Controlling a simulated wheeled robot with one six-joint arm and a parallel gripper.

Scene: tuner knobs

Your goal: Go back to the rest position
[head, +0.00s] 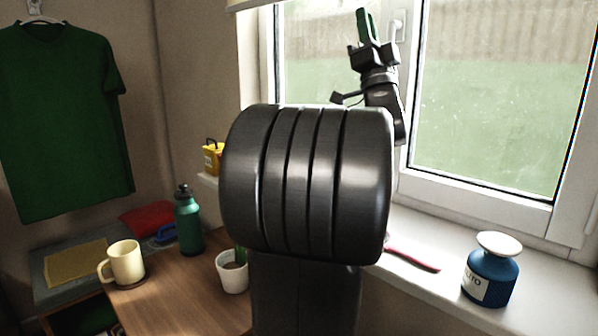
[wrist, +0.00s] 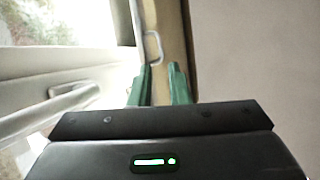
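My gripper (head: 364,24) is raised in front of the window, at the top of the head view, with its green fingers pointing up. In the wrist view my gripper (wrist: 160,68) shows two green fingers a small way apart, with nothing held between them. My own dark arm fills the middle of the head view and hides part of the window and sill. No tuner knobs are in view.
The window frame (head: 470,190) and its handle (head: 398,28) are behind my gripper. A blue jar (head: 490,278) stands on the sill. A cream mug (head: 125,263), a green bottle (head: 188,222) and a potted plant (head: 232,275) stand on the desk (head: 185,305).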

